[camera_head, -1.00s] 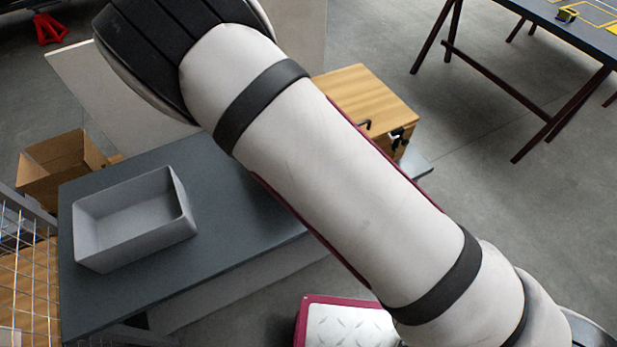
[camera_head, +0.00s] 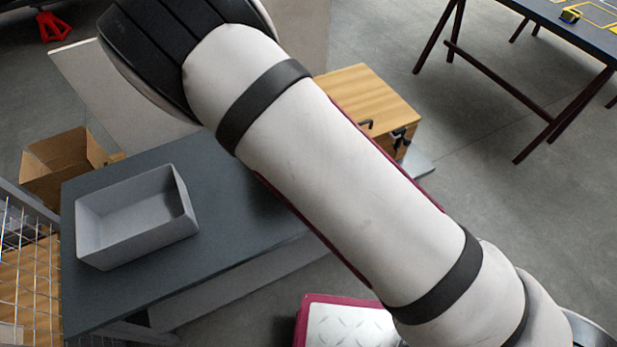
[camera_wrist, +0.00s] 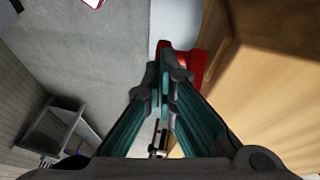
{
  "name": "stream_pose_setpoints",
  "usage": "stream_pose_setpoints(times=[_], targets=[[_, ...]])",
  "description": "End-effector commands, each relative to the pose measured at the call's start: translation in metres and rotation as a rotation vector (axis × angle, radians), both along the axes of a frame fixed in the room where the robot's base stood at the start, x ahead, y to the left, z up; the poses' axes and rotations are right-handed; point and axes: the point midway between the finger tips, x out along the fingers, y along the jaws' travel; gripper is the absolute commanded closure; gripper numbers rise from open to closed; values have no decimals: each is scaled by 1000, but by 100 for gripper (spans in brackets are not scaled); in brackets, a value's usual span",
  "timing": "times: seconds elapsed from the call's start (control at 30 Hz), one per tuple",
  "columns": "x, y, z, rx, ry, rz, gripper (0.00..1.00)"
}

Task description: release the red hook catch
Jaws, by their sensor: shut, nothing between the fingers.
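In the wrist view, a red part, which looks like the red hook catch (camera_wrist: 190,66), shows just beyond and to the right of my fingertips, beside a wooden box (camera_wrist: 265,100). My gripper (camera_wrist: 163,75) is shut and empty, its teal and black fingers together. The fingertips overlap the edge of the red part in the picture; I cannot tell whether they touch it. A small metal piece (camera_wrist: 158,140) shows between the finger linkages. In the head view, the wooden box (camera_head: 372,92) with black fittings stands at the far end of the table, partly behind my arm. The red catch is hidden there.
A grey tray (camera_head: 137,218) sits on the dark table (camera_head: 230,262). A cardboard box (camera_head: 65,165) is on the left, near a wire mesh (camera_head: 25,270). Another table (camera_head: 560,35) stands at the back right. Open floor lies between them.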

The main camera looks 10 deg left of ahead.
Motion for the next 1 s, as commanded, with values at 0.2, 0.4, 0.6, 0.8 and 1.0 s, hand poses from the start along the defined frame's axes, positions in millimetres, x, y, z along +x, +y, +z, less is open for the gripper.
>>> stream_pose_setpoints(times=[0.2, 0.4, 0.6, 0.8, 1.0], targets=[[0, 0, 0, 0, 0, 0, 100], [0, 0, 0, 0, 0, 0, 100], [0, 0, 0, 0, 0, 0, 100], [0, 0, 2, 0, 0, 0, 100], [-1, 0, 10, 0, 0, -1, 100]])
